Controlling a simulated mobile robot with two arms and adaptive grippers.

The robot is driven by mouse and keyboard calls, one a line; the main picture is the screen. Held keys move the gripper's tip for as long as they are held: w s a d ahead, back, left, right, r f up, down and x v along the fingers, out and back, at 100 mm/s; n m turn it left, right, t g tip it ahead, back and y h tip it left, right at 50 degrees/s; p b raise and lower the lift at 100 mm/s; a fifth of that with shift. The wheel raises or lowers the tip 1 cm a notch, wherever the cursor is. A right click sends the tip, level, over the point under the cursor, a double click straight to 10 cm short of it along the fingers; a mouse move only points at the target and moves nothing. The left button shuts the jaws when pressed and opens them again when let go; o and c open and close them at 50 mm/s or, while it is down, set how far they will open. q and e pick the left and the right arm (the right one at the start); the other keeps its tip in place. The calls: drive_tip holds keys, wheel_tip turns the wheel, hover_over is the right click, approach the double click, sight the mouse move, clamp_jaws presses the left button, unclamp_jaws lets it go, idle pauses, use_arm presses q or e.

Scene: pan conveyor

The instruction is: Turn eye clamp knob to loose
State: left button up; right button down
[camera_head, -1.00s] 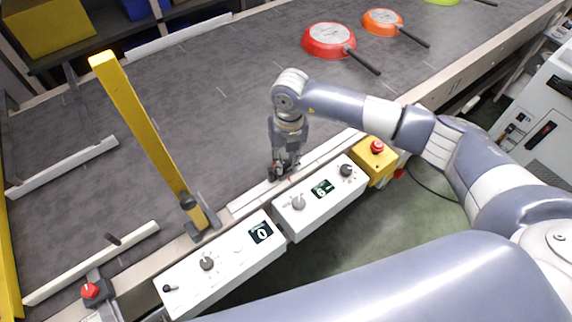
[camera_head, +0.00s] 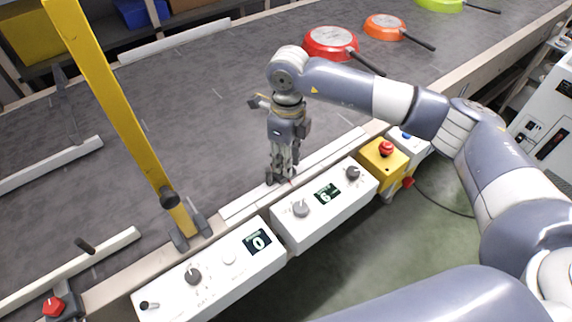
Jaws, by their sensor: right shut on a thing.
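My right gripper (camera_head: 281,176) points straight down at the near rail of the conveyor, behind the white control boxes. Its fingers are shut on a small dark part at the rail, which I take to be the eye clamp knob. The fingers mostly hide it, so its angle cannot be read. A small red spot shows beside the fingertips. My left gripper is not in view.
A yellow post (camera_head: 124,118) stands left of the gripper. White control boxes (camera_head: 328,212) with knobs and displays line the front. A yellow emergency-stop box (camera_head: 380,164) stands to their right. Red (camera_head: 331,42), orange (camera_head: 385,26) and green (camera_head: 440,4) pans lie on the belt (camera_head: 200,90).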

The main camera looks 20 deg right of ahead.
drive_tip(key=shift+n+b, duration=0.45)
drive_tip(key=shift+n, duration=0.15)
drive_tip(key=shift+r, duration=0.1)
drive_tip(key=c, duration=1.4)
unclamp_jaws()
drive_tip(key=shift+o, duration=0.4)
